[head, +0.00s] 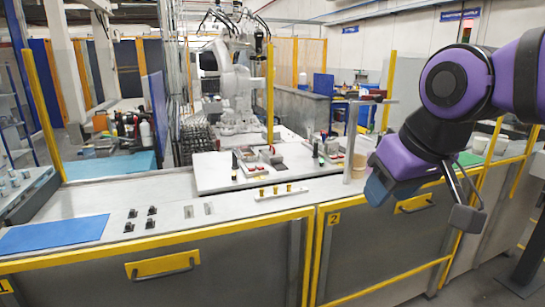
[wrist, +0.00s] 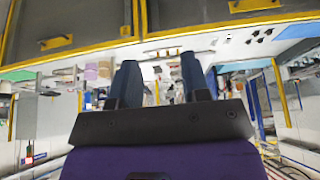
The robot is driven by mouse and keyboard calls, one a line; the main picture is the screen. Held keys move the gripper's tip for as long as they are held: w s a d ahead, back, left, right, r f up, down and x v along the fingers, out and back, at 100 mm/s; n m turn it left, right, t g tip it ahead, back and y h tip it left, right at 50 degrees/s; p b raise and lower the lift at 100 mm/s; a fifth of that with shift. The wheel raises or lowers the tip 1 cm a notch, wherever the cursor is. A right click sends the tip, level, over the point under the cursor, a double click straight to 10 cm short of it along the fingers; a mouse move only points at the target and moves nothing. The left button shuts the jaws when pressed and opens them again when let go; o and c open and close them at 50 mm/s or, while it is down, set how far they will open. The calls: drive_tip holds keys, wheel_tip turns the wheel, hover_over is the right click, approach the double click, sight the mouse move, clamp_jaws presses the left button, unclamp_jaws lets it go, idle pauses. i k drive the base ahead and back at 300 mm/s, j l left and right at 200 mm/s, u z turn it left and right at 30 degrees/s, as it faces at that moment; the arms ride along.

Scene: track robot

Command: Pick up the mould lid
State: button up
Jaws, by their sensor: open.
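I cannot make out for certain which thing is the mould lid; the small parts on the bench are too small to tell. Small grey pieces (head: 271,157) with dark, red and green parts near them stand on the white boards (head: 213,172) at the bench's middle. My gripper (head: 377,190) hangs over the bench's front right edge, to the right of these pieces and apart from them. In the wrist view my gripper (wrist: 160,76) has its two dark blue fingers spread, with nothing between them.
A grey post (head: 350,150) stands on the bench just left of my gripper. Several yellow-topped pegs (head: 276,190) sit on a white strip. Small black clips (head: 151,211) and a blue mat (head: 54,234) lie at the left. A white robot arm (head: 234,85) stands behind.

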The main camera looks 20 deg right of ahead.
sight(271, 155)
drive_tip(key=i+l, duration=0.3)
drive_tip(key=i, duration=0.25)
drive_tip(key=i+l, duration=0.35)
drive_tip(key=i, duration=0.15)
drive_tip(key=i+l, duration=0.3)
drive_tip(key=i, duration=0.25)
